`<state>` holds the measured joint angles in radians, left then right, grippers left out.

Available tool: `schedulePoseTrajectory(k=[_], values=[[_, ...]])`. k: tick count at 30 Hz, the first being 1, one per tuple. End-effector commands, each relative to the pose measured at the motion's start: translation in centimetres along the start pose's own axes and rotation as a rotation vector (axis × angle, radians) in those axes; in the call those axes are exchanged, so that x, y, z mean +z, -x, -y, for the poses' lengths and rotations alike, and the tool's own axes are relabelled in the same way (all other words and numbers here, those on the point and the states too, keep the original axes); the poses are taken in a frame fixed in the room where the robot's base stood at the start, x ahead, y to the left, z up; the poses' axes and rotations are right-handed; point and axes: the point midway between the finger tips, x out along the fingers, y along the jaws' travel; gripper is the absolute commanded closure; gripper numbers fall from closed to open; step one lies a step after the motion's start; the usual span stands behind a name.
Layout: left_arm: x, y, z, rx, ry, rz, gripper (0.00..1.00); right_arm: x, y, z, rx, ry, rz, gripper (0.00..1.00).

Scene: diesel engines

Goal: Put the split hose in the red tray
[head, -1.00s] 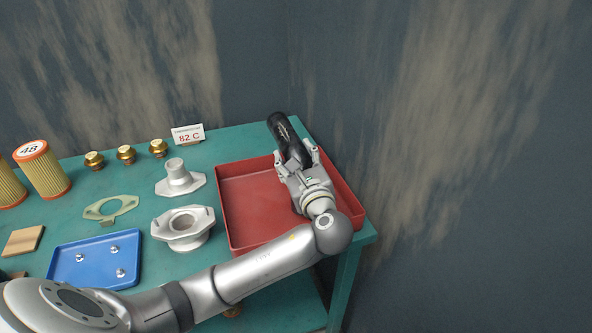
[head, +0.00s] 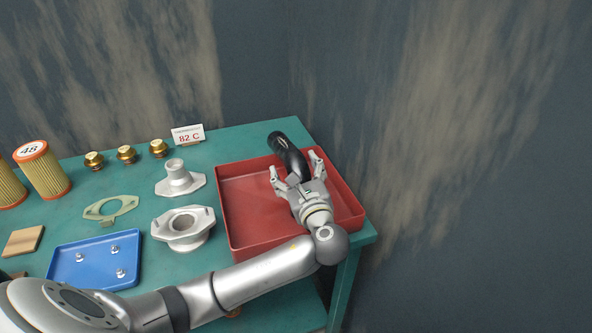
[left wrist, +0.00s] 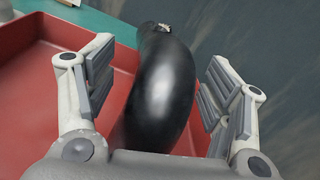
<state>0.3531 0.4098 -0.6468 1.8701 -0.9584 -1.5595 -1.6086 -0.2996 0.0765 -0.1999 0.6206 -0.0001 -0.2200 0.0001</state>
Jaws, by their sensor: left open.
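The split hose (head: 289,154) is a black curved tube at the back right of the red tray (head: 240,236). Its far end reaches over the tray's back rim and its near part is inside the tray, partly hidden by my gripper. My left gripper (head: 294,170) is open, with its fingers on either side of the hose. In the left wrist view the hose (left wrist: 165,90) stands between the spread fingers with gaps on both sides, and the tray (left wrist: 30,85) shows behind it. My right gripper is not in view.
Walls rise behind and to the right.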

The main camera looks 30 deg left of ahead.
Motion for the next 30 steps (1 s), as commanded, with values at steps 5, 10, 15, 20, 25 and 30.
schedulePoseTrajectory(k=[5,10,15,20,25,30], values=[[0.3,0.0,0.1,-0.001,0.002,0.001,0.25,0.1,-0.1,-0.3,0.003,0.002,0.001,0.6],[0.1,2.4,0.1,-0.003,0.002,-0.004,0.25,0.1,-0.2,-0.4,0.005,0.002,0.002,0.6],[0.1,6.1,0.1,-0.003,0.003,-0.004,0.25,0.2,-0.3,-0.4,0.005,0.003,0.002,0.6],[0.1,9.3,0.1,-0.001,0.003,-0.005,0.25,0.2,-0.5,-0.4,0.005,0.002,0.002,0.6],[0.2,11.3,0.1,0.0,0.002,-0.002,0.25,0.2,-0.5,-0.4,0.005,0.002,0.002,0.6],[0.2,12.0,0.1,0.0,0.002,0.0,0.25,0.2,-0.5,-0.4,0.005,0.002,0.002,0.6]])
